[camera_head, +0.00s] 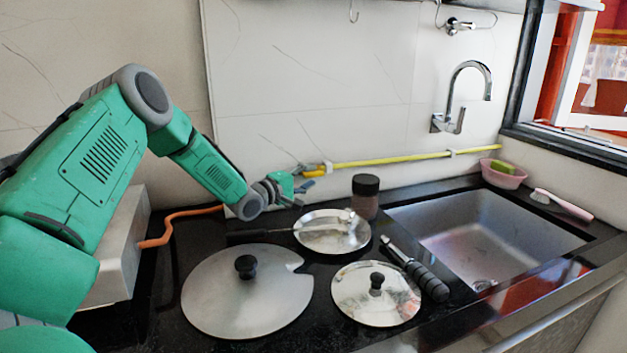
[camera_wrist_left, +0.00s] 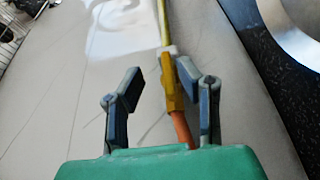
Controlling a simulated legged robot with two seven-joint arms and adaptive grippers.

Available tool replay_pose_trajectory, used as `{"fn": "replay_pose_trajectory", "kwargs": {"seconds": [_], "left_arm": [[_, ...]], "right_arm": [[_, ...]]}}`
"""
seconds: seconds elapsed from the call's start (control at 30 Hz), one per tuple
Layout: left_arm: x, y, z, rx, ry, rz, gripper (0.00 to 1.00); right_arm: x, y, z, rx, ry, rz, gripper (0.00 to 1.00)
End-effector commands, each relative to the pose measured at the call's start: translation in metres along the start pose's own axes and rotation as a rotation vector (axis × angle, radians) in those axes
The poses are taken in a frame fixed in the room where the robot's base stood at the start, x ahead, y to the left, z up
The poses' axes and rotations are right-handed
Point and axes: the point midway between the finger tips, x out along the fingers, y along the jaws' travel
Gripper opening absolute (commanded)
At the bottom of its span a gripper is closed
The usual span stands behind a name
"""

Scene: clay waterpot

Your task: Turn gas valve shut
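The yellow gas valve (camera_head: 318,170) sits on the back wall at the near end of a yellow pipe (camera_head: 390,158). In the left wrist view the valve (camera_wrist_left: 172,82) shows between my two blue-grey fingers, closer to the right finger, with an orange hose (camera_wrist_left: 182,128) below it. My left gripper (camera_head: 296,187) is just left of the valve in the head view. In the left wrist view the gripper (camera_wrist_left: 160,76) is open, with a clear gap on the left of the valve. I cannot tell whether the right finger touches it. My right gripper is not in view.
Below the gripper, the black counter (camera_head: 170,320) holds a large lid (camera_head: 215,300), a small lid (camera_head: 350,300), a shiny pan (camera_head: 320,240), a brown jar (camera_head: 365,205) and a dark-handled utensil (camera_head: 425,278). A sink (camera_head: 470,235) is at the right. An orange hose (camera_head: 180,214) lies at the left.

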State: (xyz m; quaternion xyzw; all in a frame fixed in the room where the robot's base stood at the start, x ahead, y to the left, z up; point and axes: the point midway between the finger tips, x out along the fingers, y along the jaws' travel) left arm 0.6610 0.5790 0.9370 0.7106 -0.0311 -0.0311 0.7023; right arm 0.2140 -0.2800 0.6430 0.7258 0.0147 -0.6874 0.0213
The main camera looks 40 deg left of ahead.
Motion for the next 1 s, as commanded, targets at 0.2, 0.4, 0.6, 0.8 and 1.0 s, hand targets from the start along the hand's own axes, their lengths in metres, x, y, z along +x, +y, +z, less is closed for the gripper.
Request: {"fn": "replay_pose_trajectory", "kwargs": {"seconds": [0.2,0.4,0.6,0.8,1.0], "left_arm": [[0.025,-0.008,-0.012,-0.010,0.003,0.001,0.31],[0.031,-0.007,-0.011,-0.012,0.003,0.000,0.31],[0.033,-0.001,-0.002,-0.002,0.002,-0.001,0.28],[0.033,-0.001,0.000,-0.001,-0.002,-0.001,0.00],[0.033,-0.002,-0.002,-0.005,-0.004,0.002,0.00]], "right_arm": [[0.006,0.000,0.000,0.000,0.000,0.000,0.40],[0.007,-0.001,0.000,-0.001,0.000,-0.001,0.40],[0.006,-0.001,0.000,-0.001,0.000,-0.001,0.40],[0.006,0.000,0.000,0.000,0.000,0.000,0.40],[0.006,0.000,0.000,-0.001,0.000,0.000,0.40]]}}
